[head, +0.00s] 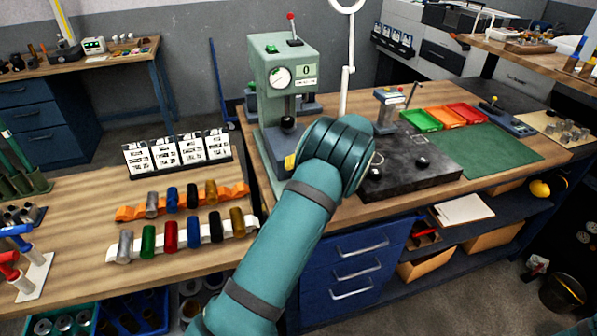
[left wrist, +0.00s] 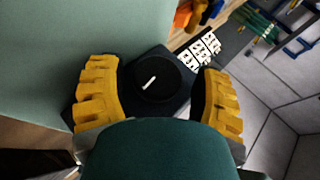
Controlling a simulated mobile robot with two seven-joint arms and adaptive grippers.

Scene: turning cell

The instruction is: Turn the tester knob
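The tester (head: 268,58) is a pale green machine with a round dial and a display reading 0, standing on the wooden bench. Its knob (left wrist: 160,82) shows in the left wrist view as a black round disc with a white pointer mark, on a dark base. My left gripper (left wrist: 161,72) is open, with one yellow finger on each side of the knob. Small gaps seem to show between fingers and knob; I cannot tell if either touches. In the head view my left gripper (head: 291,162) is mostly hidden by my arm, and the knob is hidden too. My right gripper is not in view.
A dark stone plate (head: 415,170) lies right of my arm, with a green mat (head: 490,150) beyond. Orange (head: 130,213) and white (head: 128,250) racks with coloured cylinders stand left of my arm. A ring lamp (head: 346,90) rises behind the tester.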

